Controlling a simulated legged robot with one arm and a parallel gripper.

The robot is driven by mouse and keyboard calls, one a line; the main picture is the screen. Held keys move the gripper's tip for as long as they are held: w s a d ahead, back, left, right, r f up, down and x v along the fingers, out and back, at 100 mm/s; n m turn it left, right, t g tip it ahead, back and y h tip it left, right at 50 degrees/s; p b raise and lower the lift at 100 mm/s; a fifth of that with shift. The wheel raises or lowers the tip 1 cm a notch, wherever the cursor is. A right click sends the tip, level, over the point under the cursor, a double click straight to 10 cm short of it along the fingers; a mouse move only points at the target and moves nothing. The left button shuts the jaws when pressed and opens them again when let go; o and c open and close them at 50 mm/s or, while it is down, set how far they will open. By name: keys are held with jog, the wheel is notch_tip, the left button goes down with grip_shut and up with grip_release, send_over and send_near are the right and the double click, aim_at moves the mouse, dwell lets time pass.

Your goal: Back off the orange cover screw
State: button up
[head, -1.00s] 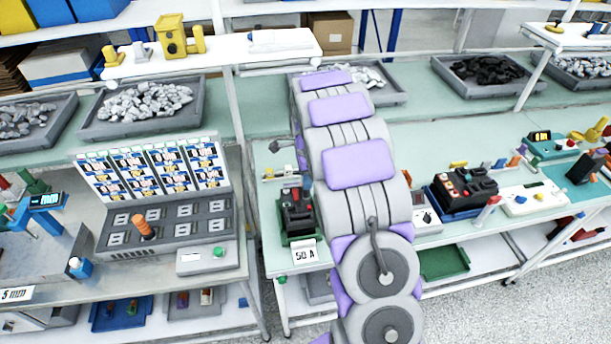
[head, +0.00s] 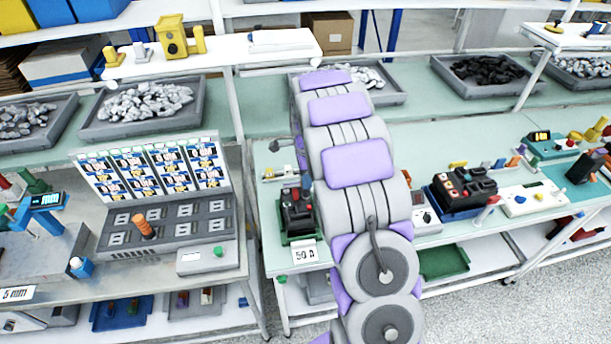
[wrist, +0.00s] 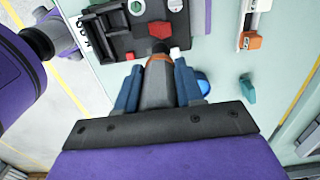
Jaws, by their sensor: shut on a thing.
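The 50 A breaker (head: 297,212) is a dark block in a green base near the front edge of the middle bench. In the wrist view, its black body (wrist: 120,38) lies just beyond my fingertips. My gripper (wrist: 159,66) has blue fingers on both sides of a grey middle part. The orange cover screw (wrist: 158,58) shows as a small orange-brown piece between the fingertips, at the breaker's near edge, and my gripper is shut on it. A dark round end shows just beyond it. The fingers hide most of the screw. In the head view, my arm hides much of the gripper.
A white 50 A card (head: 305,254) stands in front of the breaker. A black device (head: 465,190) stands farther right. A test panel (head: 165,225) stands on the left bench.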

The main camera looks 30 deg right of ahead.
jog(key=shift+r+p, duration=1.45)
jog(key=shift+r, duration=1.55)
